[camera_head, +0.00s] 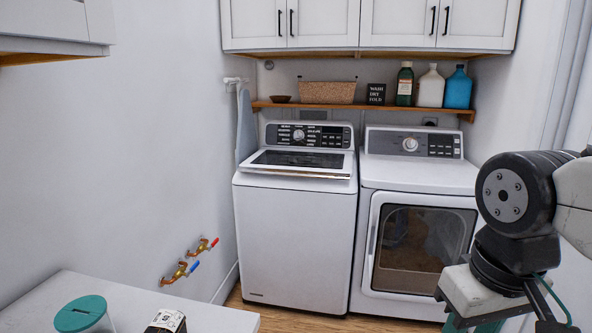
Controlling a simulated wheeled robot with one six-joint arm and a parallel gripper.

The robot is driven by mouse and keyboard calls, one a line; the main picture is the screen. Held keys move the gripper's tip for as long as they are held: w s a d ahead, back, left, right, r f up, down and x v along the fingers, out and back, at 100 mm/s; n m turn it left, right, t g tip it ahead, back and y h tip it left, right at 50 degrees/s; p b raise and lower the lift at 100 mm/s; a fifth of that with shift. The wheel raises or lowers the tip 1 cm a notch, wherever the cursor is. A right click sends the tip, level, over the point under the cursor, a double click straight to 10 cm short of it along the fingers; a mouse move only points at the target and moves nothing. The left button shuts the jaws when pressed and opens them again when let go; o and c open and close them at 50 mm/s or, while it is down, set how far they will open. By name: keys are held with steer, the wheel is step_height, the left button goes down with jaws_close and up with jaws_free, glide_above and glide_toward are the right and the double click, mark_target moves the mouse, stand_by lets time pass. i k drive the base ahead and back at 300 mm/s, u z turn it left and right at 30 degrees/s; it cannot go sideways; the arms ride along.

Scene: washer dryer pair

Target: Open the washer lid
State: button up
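The washer (296,235) is the white top-loading machine on the left of the pair, against the back wall. Its lid (300,160) has a dark glass panel and a bright front edge. The lid lies down over the top of the washer, below the dark control panel; any small gap under it is too fine to tell. Part of my arm shows at the right edge, in front of and to the right of the dryer, well apart from the washer. My gripper's fingers are not visible.
The white dryer (416,200) stands right of the washer. A wooden shelf (380,107) with a basket (327,92) and bottles (430,88) hangs above both, under white cabinets. A white counter (50,290) with a teal-lidded container (80,313) is at lower left. Wall valves (190,260) stick out left.

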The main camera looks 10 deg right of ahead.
mark_target(298, 164)
steer(key=i, duration=0.25)
steer(key=u, duration=0.55)
steer(key=k, duration=0.65)
steer(key=z, duration=0.1)
steer(key=i, duration=0.6)
steer(key=z, duration=1.15)
steer(key=i, duration=1.7)
steer(key=u, duration=0.95)
steer(key=i, duration=0.7)
steer(key=u, duration=0.8)
